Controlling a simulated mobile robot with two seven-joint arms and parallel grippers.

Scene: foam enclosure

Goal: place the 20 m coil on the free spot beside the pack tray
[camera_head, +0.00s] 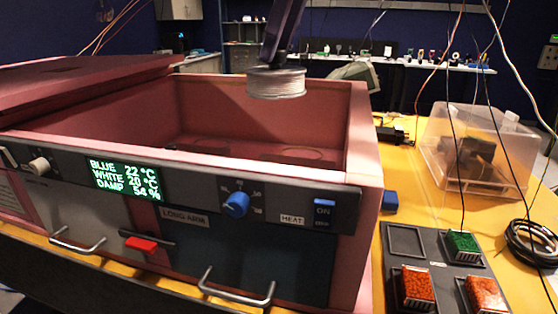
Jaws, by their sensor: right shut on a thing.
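A pale grey-white coil (276,83) hangs above the open pink foam enclosure. My right gripper (274,68) is shut on it from above; the fingertips are hard to make out. No length marking is legible on the coil. The grey pack tray (405,241) lies on the yellow table to the right of the enclosure. It holds a green pack (463,246) and two orange-red packs (417,287); its upper left compartment is empty. A black coil (531,243) lies on the table beside the tray, on its right. My left gripper is not in view.
The enclosure's pink wall (364,130) stands between the held coil and the tray. Its lid (85,82) is open at left. A clear box (478,150) stands behind the tray, with thin wires hanging nearby. A small blue block (389,201) lies near the enclosure's right side.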

